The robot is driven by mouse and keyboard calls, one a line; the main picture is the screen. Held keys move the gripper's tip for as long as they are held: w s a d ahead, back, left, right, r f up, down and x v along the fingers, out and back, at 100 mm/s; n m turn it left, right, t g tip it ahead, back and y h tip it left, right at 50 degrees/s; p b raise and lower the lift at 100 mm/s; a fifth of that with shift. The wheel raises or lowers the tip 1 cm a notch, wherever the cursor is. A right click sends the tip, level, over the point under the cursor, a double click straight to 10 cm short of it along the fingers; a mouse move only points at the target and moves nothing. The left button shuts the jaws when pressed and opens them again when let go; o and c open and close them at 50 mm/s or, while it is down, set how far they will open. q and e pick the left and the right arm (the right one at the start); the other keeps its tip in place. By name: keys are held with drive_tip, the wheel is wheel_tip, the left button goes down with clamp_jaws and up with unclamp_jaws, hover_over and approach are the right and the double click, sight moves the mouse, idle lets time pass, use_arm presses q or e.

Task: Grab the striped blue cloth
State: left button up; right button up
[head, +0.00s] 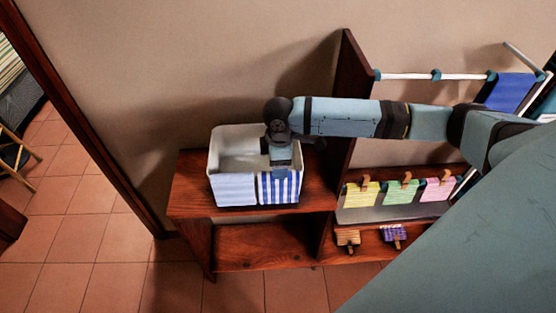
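The striped blue cloth (280,190) has blue and white vertical stripes. It hangs over the front rim of a white bin (228,145), on the right half. My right arm comes in from the right and reaches over the bin. My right gripper (282,168) points down at the top edge of the striped cloth and hides part of it. Its fingers are too small and covered to tell whether they are open or shut on the cloth. My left gripper is not in view.
A pale cloth (235,189) hangs beside the striped one. The bin stands on a dark wood shelf (188,190), left of a tall wooden panel (347,60). Right of it are yellow, green and pink clipped cloths (403,193) and a rail with a blue cloth (509,92).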

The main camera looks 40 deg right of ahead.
sight(278, 186)
wheel_tip(278, 186, down, 5)
drive_tip(key=shift+w+a+f+p, duration=0.1)
drive_tip(key=shift+f+p, duration=0.05)
drive_tip(key=shift+p, duration=0.3)
clamp_jaws()
